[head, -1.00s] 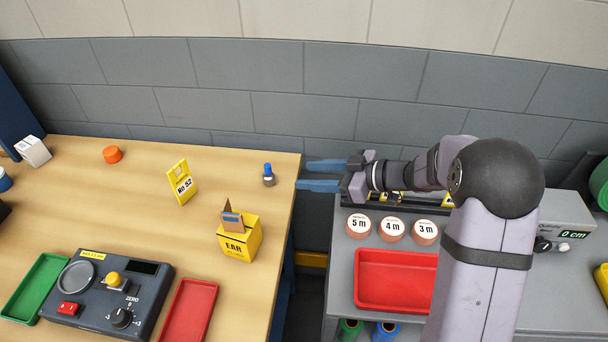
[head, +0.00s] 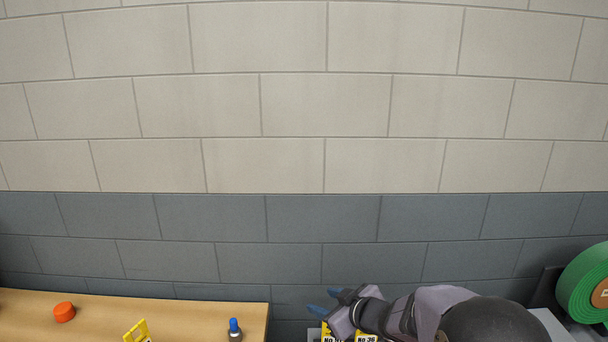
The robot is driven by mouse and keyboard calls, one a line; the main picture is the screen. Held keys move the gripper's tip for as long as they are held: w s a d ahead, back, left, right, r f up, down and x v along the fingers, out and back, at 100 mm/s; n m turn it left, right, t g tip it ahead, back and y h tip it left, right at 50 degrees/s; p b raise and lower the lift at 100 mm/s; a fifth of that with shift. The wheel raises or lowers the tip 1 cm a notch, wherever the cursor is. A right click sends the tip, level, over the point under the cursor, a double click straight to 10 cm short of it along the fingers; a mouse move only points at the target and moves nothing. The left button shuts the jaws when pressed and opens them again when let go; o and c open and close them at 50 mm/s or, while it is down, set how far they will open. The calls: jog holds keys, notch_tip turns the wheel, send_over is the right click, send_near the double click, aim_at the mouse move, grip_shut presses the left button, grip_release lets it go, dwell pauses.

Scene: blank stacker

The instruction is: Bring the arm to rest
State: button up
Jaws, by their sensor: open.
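My gripper (head: 322,302) shows low in the head view, just right of the wooden table's right end. Its two blue fingers are apart and point left, with nothing between them. My arm runs from it to the lower right and is cut off by the bottom edge.
The wooden table (head: 180,308) holds an orange cap (head: 64,312), a yellow tag (head: 137,331) and a small blue-topped object (head: 235,328). Yellow number cards (head: 366,336) lie below my gripper. A green roll (head: 583,285) stands at right. A block wall (head: 300,160) fills the rest.

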jog(key=s+d+f+m+g+h+p, duration=0.3)
jog(key=s+d+m+h, duration=0.35)
jog(key=s+d, duration=0.55)
jog(key=s+a+f+m+g, duration=0.2)
jog(key=s+g, duration=0.5)
jog(key=s, duration=1.2)
jog(key=shift+s+a, duration=0.2)
jog(key=shift+s, duration=0.2)
jog(key=shift+y, duration=0.25)
